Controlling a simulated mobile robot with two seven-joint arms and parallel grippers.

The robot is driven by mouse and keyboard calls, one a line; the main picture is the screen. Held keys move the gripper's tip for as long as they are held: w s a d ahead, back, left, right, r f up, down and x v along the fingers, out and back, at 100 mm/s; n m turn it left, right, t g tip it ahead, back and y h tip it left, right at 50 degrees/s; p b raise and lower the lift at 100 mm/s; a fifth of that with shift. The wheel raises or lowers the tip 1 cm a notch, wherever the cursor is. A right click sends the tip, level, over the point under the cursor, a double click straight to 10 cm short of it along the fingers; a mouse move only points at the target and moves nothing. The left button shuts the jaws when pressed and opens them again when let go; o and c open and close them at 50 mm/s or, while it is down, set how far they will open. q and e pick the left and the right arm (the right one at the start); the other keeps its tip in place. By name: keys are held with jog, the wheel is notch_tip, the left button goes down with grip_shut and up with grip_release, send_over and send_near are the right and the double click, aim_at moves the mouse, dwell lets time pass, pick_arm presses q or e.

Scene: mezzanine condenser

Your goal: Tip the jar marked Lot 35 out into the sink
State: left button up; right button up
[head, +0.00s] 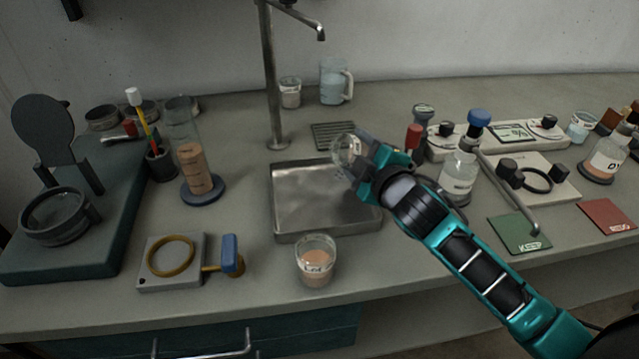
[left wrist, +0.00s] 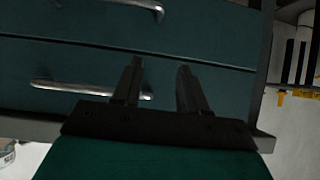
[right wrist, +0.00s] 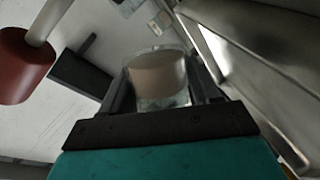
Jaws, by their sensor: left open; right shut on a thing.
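My right gripper (head: 355,158) is shut on a clear glass jar (head: 346,149) above the back right part of the sink. The right wrist view shows the held jar (right wrist: 158,76) between the fingers, with brownish contents; its marking is not readable. The jar looks tilted in the head view. The metal sink (head: 312,200) is a shallow square basin with a bare floor. Another glass jar (head: 316,262) with pinkish-brown contents stands upright at the sink's front edge; its label reads "Lot", the number unclear. My left gripper (left wrist: 160,66) is open and empty, facing the drawer fronts.
A tap (head: 270,85) rises behind the sink beside a drain grille (head: 334,135). A beaker (head: 290,92) and a jug (head: 335,82) stand at the back. A blue-capped bottle (head: 460,170) is right of my right gripper. A ring plate (head: 170,260) lies left of the sink.

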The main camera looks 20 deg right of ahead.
pick_arm(q)
jog(key=shift+w+a, duration=0.1)
jog(key=shift+w, duration=0.35)
pick_arm(e)
jog(key=shift+r+n, duration=0.25)
jog(key=shift+n, duration=0.05)
pick_arm(q)
jog(key=shift+w+a+f+b, duration=0.1)
jog(key=shift+w+f+b, duration=0.25)
jog(key=shift+f+b, duration=0.05)
pick_arm(e)
jog(key=shift+r+n+h, duration=0.3)
jog(key=shift+n, duration=0.3)
